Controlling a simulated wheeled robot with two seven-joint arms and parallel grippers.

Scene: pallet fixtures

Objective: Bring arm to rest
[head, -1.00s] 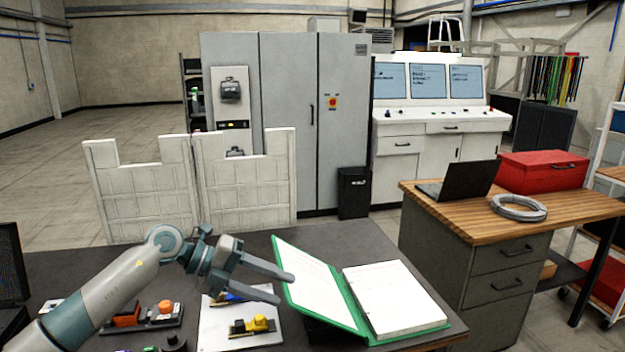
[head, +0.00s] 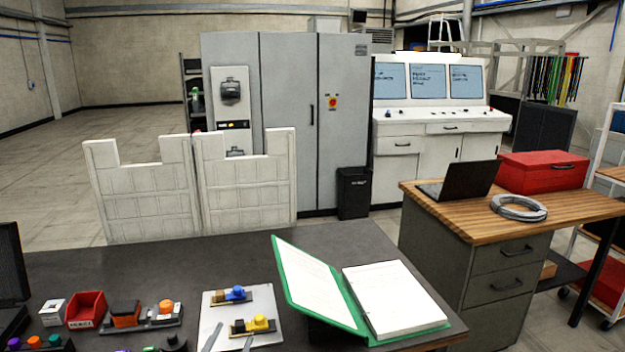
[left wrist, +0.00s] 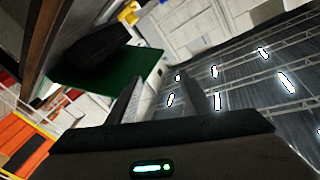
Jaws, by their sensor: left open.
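My left gripper (head: 230,341) shows only as two grey fingertips at the bottom edge of the head view, in front of the light plate (head: 212,318). The rest of that arm is out of the picture. In the left wrist view the two fingers of the left gripper (left wrist: 158,96) stand apart with nothing between them. On the plate sit a blue fixture piece (head: 235,293) and a yellow fixture piece (head: 257,324). My right gripper is in neither view.
An open green binder (head: 300,285) lies right of the plate on the dark table (head: 150,262). A red bin (head: 86,309) and orange-topped parts (head: 126,314) stand to the left. White panels (head: 245,190) rise behind the table. The table's middle is clear.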

